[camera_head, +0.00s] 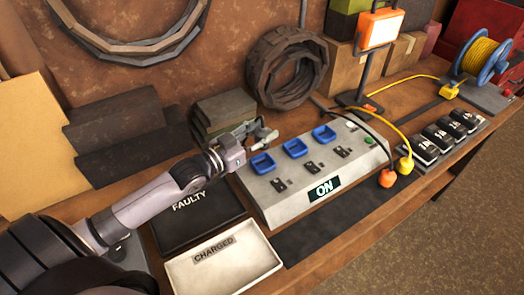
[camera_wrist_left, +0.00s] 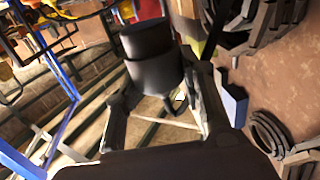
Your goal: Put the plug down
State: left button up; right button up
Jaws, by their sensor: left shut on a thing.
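My left gripper (camera_head: 258,133) is in the head view, above the back left of the grey charging box (camera_head: 310,200), close to its leftmost blue socket (camera_head: 263,163). In the left wrist view the gripper (camera_wrist_left: 165,105) is closed on a dark, rounded thing (camera_wrist_left: 155,70), which appears to be the plug. In the head view I cannot make that thing out at the fingertips. An orange plug (camera_head: 387,178) and a yellow plug (camera_head: 404,164) hang on cables at the box's right end, apart from the gripper. My right gripper is not in view.
Several black batteries (camera_head: 445,135) stand at the right. A work lamp (camera_head: 378,30), a cable reel (camera_head: 485,60) and coiled hose (camera_head: 285,68) stand behind.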

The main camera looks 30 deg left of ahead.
pick_arm(q)
notch_tip(320, 180, down, 8)
jog(key=shift+r, duration=0.1)
dwell(0.4)
jog(key=shift+s+f+b, duration=0.15)
jog(key=shift+f+b, duration=0.15)
jog(key=shift+f, duration=0.25)
jog(key=o, duration=1.2)
jog(key=shift+f, duration=0.15)
